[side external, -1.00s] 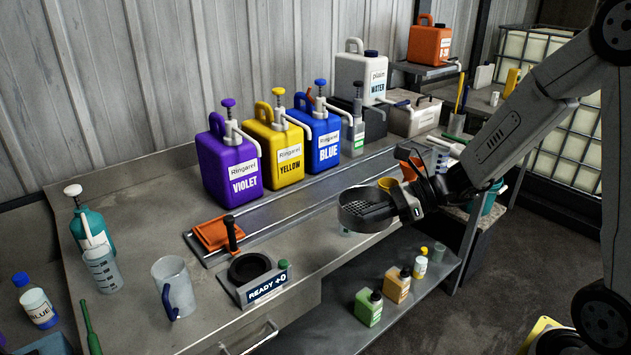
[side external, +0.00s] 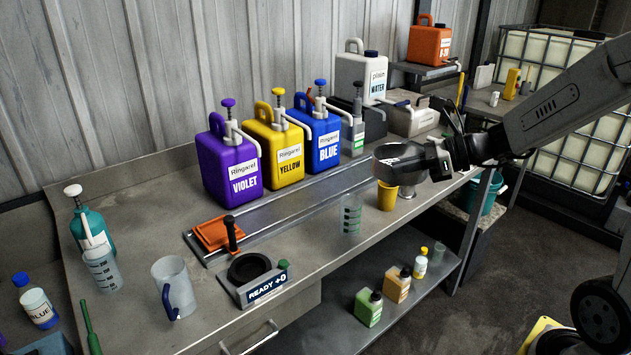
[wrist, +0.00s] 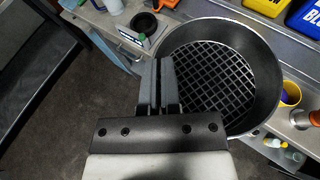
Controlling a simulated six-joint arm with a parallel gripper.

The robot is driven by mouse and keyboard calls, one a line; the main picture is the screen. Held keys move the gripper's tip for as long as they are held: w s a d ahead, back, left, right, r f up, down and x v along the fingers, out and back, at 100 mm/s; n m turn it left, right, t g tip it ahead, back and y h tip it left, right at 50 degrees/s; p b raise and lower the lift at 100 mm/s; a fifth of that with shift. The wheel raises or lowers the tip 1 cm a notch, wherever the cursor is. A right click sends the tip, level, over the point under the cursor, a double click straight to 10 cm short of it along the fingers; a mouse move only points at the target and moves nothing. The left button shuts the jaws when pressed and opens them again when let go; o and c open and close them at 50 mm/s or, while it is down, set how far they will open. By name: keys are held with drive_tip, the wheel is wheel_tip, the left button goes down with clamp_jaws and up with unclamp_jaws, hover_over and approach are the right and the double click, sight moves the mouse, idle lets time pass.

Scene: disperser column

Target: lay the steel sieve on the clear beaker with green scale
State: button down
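The steel sieve (side external: 400,173) is a round, dark pan with a mesh bottom. My gripper (side external: 437,163) is shut on its edge and holds it in the air above the bench's right part. In the wrist view the gripper's fingers (wrist: 165,87) pinch the near-left side of the sieve (wrist: 265,75), and the square mesh shows inside. The clear beaker with green scale (side external: 351,214) stands upright on the bench near the front edge, left of and below the sieve. Its top is bare. I cannot make it out in the wrist view.
A yellow cup (side external: 387,196) stands right of the beaker, under the sieve. Violet (side external: 229,170), yellow (side external: 275,153) and blue (side external: 319,140) jugs line the back. A black ring holder (side external: 250,268) and a clear jug (side external: 174,288) are at left. Small bottles sit on the lower shelf.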

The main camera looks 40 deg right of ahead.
drive_tip(key=w+d+f, duration=0.1)
drive_tip(key=w+f, duration=0.8)
drive_tip(key=w, duration=0.4)
drive_tip(key=shift+d, duration=0.15)
drive_tip(key=shift+w+f, duration=0.15)
drive_tip(key=shift+f, duration=0.1)
drive_tip(key=shift+w+f, duration=0.2)
drive_tip(key=shift+f, duration=1.5)
drive_tip(key=shift+f, duration=0.6)
drive_tip(key=c, duration=0.8)
unclamp_jaws()
